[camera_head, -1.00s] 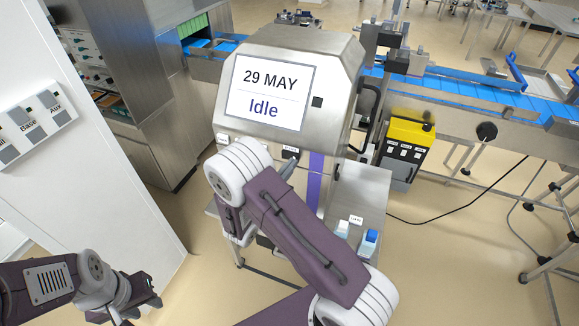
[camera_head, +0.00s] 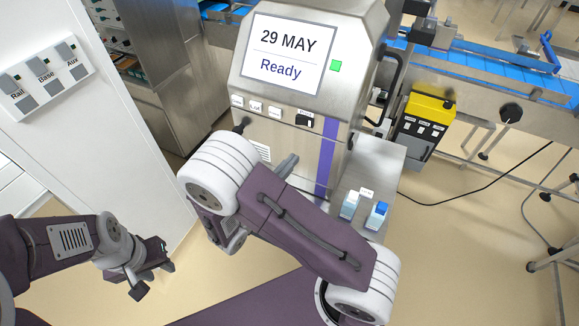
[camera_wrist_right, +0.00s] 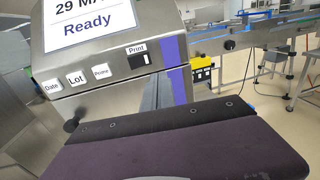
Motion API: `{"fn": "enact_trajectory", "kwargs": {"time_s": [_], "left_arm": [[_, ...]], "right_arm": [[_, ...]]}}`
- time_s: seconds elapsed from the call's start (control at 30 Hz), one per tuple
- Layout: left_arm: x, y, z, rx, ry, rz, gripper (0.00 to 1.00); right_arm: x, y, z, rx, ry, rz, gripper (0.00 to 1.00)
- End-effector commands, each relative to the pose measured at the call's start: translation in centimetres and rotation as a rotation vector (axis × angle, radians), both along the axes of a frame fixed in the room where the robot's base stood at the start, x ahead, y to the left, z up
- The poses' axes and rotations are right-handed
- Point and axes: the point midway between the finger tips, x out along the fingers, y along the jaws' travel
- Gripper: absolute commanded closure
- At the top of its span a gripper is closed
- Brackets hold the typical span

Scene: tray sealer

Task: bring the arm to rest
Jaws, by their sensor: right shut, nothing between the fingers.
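My right arm crosses in front of the sealer's printer housing (camera_head: 350,40). Its gripper (camera_head: 287,166) is mostly hidden behind the wrist; a grey finger piece shows beside the housing's front. In the right wrist view the shut, empty fingers (camera_wrist_right: 152,92) stick out past my dark purple wrist cover, in front of the housing. Contact with the housing cannot be told. My left gripper (camera_head: 152,272) hangs at the lower left, near the white panel and away from the machine; its jaw gap is unclear. The screen (camera_head: 287,53) reads "29 MAY Ready", with a green light (camera_head: 336,66) beside it.
Date, Lot and Prime buttons and a Print switch (camera_head: 304,121) line the housing front. Small blue-and-white blocks (camera_head: 377,214) stand on the steel shelf right of my arm. A white panel (camera_head: 45,78) with switches is at left. A yellow box (camera_head: 426,112) hangs under the blue conveyor.

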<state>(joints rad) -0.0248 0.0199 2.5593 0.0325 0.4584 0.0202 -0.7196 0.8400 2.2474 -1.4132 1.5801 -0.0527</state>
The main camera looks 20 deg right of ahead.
Motion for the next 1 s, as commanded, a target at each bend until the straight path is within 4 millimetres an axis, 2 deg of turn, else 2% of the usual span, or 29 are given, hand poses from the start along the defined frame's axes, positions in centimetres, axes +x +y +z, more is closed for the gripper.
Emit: {"fn": "enact_trajectory", "kwargs": {"time_s": [0.13, 0.6, 0.67, 0.77, 0.8, 0.87, 0.9, 0.93, 0.97, 1.0], "left_arm": [[0.0, 0.0, -0.1, 0.0, 0.0, 0.0, 0.64], [0.0, 0.0, -0.1, 0.0, 0.0, 0.0, 0.64], [0.0, 0.0, -0.1, 0.0, 0.0, 0.0, 0.64], [0.0, 0.0, -0.1, 0.0, 0.0, 0.0, 0.64], [0.0, 0.0, -0.1, 0.0, 0.0, 0.0, 0.64], [0.0, 0.0, -0.1, 0.0, 0.0, 0.0, 0.64], [0.0, 0.0, -0.1, 0.0, 0.0, 0.0, 0.64], [0.0, 0.0, -0.1, 0.0, 0.0, 0.0, 0.64], [0.0, 0.0, -0.1, 0.0, 0.0, 0.0, 0.64], [0.0, 0.0, -0.1, 0.0, 0.0, 0.0, 0.64]], "right_arm": [[-0.5, 0.4, 0.0, 0.0, 0.0, 0.0, 1.0], [-0.5, 0.4, 0.0, 0.0, 0.0, -0.001, 1.0], [-0.5, -0.2, 0.1, 0.0, -0.001, -0.019, 1.0], [-0.5, -3.7, 2.2, 0.053, -0.067, -0.134, 1.0], [-1.2, -6.0, 3.7, 0.083, -0.11, -0.213, 1.0], [-4.3, -9.8, 5.0, 0.156, -0.164, -0.392, 1.0], [-7.3, -11.9, 4.8, 0.245, -0.194, -0.542, 1.0], [-9.8, -12.9, 4.2, 0.326, -0.219, -0.656, 1.0], [-12.3, -13.4, 3.2, 0.424, -0.249, -0.778, 1.0], [-15.6, -13.0, 1.4, 0.582, -0.303, -0.944, 1.0]]}}
